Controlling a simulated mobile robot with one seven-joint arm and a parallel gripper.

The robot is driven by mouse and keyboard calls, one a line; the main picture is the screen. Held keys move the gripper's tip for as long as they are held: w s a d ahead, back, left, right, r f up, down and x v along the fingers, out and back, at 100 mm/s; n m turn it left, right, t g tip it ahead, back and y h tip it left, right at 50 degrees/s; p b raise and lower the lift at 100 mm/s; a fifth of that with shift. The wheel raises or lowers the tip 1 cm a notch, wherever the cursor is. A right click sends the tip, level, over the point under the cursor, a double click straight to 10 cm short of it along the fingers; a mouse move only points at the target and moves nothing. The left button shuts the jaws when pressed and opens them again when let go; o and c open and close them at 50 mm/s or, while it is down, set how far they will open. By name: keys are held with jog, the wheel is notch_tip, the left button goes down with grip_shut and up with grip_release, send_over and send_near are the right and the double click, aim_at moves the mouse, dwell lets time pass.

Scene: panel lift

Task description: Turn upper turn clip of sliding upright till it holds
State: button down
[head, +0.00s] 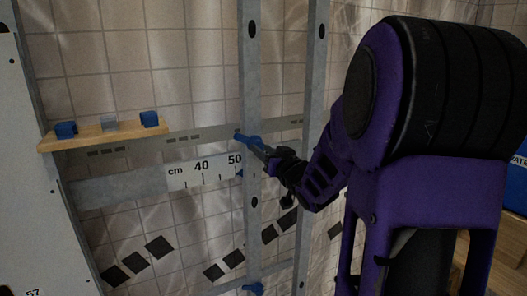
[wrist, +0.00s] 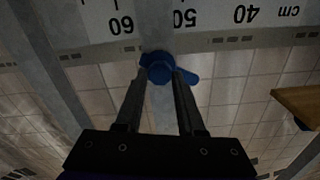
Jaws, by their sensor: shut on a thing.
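The sliding upright (head: 251,80) is a grey metal post with dark holes, standing in front of a tiled wall. Its blue upper turn clip (head: 243,138) sits where the upright crosses the slotted rail. In the wrist view the clip (wrist: 160,68) has a round hub with a lever pointing right. My gripper (head: 266,153) reaches the clip from the right; in the wrist view my gripper (wrist: 160,78) has its two fingers on either side of the hub, shut on it. A second blue clip (head: 253,288) shows low on the upright.
A centimetre scale (head: 204,170) runs behind the upright, near the 50 mark. Another grey post (head: 315,75) stands to the right of the upright.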

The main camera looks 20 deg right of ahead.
jog(key=shift+f+b, duration=0.1)
jog(key=shift+b, duration=0.25)
jog(key=n+b, duration=0.4)
jog(key=n, duration=0.3)
jog(key=n+b, duration=0.4)
jog(key=n, duration=0.2)
jog(key=shift+r+n+b, duration=0.2)
jog(key=shift+n+b, duration=0.2)
jog(key=n, duration=0.3)
jog(key=shift+n, duration=0.4)
jog(key=n, duration=0.6)
jog(key=shift+r, duration=0.1)
